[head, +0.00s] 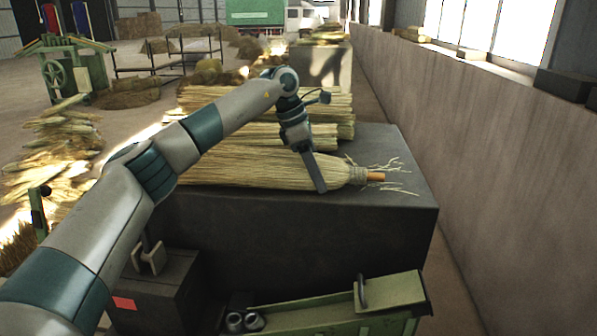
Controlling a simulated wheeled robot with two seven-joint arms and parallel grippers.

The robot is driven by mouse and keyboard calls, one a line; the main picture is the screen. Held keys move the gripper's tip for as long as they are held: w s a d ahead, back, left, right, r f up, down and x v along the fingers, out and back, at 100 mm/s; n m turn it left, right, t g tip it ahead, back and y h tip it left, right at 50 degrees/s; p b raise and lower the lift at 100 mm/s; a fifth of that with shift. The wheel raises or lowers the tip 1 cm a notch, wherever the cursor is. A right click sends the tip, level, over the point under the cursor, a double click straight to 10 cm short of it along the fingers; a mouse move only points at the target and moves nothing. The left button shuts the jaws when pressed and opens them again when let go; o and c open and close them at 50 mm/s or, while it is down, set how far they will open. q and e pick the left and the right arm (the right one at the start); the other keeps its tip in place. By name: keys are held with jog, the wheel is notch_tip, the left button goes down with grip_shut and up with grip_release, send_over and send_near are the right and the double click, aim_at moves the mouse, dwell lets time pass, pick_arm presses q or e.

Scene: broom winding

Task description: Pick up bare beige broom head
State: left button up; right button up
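A bare beige broom head (240,168) lies on its side on a dark block-like table (300,215), its bristles to the left. Its narrow bound neck and a short orange-brown stub (376,177) point right, with loose straws around them. My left gripper (316,178) reaches down over the broom head near its neck. One grey finger shows across the near side of the straw; the other is hidden, so I cannot tell whether it grips. My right gripper is not in view.
More straw bundles (325,106) lie behind the broom head on the table. A green machine (340,312) stands in front, below the table top. A concrete wall (470,150) runs along the right.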

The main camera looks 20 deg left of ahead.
aim_at(319, 158)
pick_arm(q)
jog(key=shift+r, duration=0.15)
